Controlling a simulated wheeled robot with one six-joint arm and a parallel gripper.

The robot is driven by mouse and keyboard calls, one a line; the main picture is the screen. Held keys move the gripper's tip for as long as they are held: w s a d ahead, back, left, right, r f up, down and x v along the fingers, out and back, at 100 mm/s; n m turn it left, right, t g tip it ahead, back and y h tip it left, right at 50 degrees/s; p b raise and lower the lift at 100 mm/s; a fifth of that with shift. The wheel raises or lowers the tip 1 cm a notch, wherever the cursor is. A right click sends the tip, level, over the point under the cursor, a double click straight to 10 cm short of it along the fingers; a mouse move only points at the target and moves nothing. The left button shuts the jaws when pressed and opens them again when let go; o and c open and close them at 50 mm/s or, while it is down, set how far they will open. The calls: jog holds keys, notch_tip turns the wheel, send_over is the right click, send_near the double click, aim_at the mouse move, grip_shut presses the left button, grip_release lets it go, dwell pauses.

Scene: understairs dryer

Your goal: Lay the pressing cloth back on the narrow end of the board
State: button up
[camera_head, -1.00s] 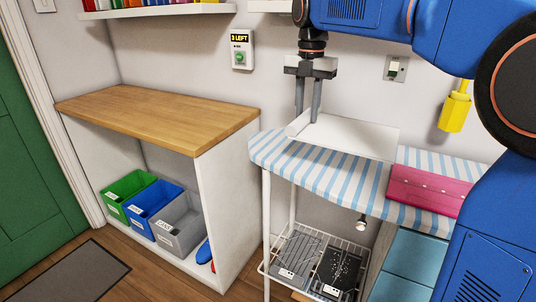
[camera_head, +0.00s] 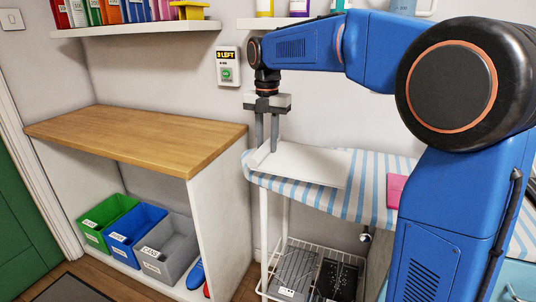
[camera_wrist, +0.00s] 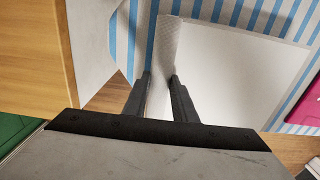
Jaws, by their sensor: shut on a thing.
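The white pressing cloth (camera_head: 308,163) lies over the narrow, left end of the blue-and-white striped ironing board (camera_head: 368,180). My gripper (camera_head: 267,148) points down at the cloth's left edge and is shut on a raised fold of it. In the wrist view the fold of the cloth (camera_wrist: 166,62) stands between the two fingers (camera_wrist: 160,80), and the rest of the cloth spreads to the right over the stripes. Whether the whole cloth touches the board is hard to tell.
A wooden-topped counter (camera_head: 140,138) stands left of the board, with green, blue and grey bins (camera_head: 168,250) below. A pink folded item (camera_head: 396,190) lies on the board to the right. A wire basket (camera_head: 310,268) hangs beneath.

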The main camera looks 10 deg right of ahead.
jog(key=shift+f, duration=2)
jog(key=o, duration=1)
jog(key=shift+f, duration=0.1)
jog(key=shift+o, duration=0.2)
notch_tip(320, 180, up, 12)
jog(key=shift+d+r, duration=0.1)
jog(key=shift+r, duration=0.05)
